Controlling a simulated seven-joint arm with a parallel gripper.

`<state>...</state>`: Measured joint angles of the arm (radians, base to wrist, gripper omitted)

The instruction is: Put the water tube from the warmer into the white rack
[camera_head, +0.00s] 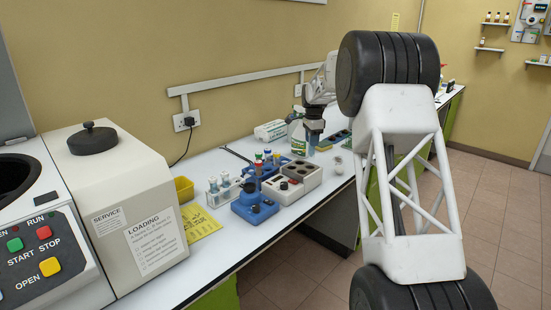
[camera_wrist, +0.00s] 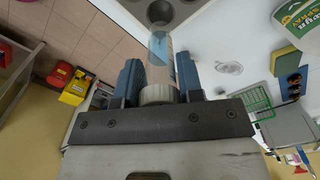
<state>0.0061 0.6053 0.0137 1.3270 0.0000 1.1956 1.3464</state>
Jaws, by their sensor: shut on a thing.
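My gripper (camera_head: 312,128) is above the bench near the wells block. In the wrist view its blue fingers (camera_wrist: 158,80) are shut on a clear tube (camera_wrist: 158,68) with a pale cap. The tube's far end has a bluish tint and points toward a round well in a pale block (camera_wrist: 132,8); I cannot tell whether it is inside the well or above it. In the head view a pale block with dark wells (camera_head: 312,181), likely the warmer, stands below and left of my gripper. A small white rack (camera_head: 222,193) with several tubes stands farther left.
A blue device with a dark knob (camera_head: 254,209) stands between the white rack and the pale block. A blue rack with colour-capped tubes (camera_head: 266,164) is behind it. A yellow bin (camera_head: 184,188) and a large white machine (camera_head: 118,205) are at left. A spray bottle (camera_head: 298,138) stands behind.

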